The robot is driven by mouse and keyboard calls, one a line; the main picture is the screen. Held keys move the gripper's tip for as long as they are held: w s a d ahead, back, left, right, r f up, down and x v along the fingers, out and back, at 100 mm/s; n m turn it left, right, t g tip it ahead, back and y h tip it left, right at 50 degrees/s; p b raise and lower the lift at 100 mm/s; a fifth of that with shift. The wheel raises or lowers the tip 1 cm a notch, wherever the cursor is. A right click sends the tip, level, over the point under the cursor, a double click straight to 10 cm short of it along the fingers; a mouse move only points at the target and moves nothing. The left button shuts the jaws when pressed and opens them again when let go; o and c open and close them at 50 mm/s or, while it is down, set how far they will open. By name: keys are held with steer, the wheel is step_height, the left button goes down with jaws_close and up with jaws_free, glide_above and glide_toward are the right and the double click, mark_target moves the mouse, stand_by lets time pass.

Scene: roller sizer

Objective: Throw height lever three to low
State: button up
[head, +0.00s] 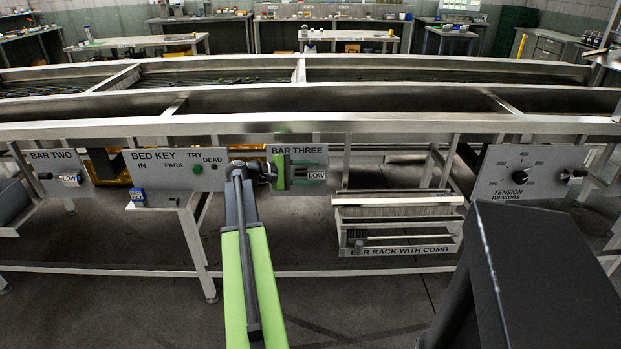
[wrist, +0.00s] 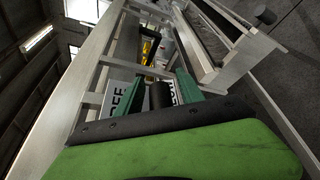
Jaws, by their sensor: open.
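The BAR THREE panel (head: 296,152) hangs under the machine's front rail, right of centre-left. In the wrist view my gripper (wrist: 160,90) is open, with one dark green finger on each side of a dark round lever knob (wrist: 160,96). I cannot tell whether the fingers touch it. The LOW label also shows in the wrist view (wrist: 171,92), just beyond the knob. The rest of the lever is largely hidden.
The BED KEY panel (head: 170,172) is close on the left, and the BAR TWO panel (head: 55,161) is further left. A bar rack with comb (head: 400,225) hangs to the right. The TENSION panel (head: 535,165) is far right. A long lower rail (head: 110,270) crosses below.

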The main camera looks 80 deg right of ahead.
steer(key=p+v, duration=0.3)
steer(key=v, duration=1.4)
steer(key=shift+w+a+p, duration=0.15)
steer(key=shift+p, duration=0.2)
steer(key=shift+f, duration=0.1)
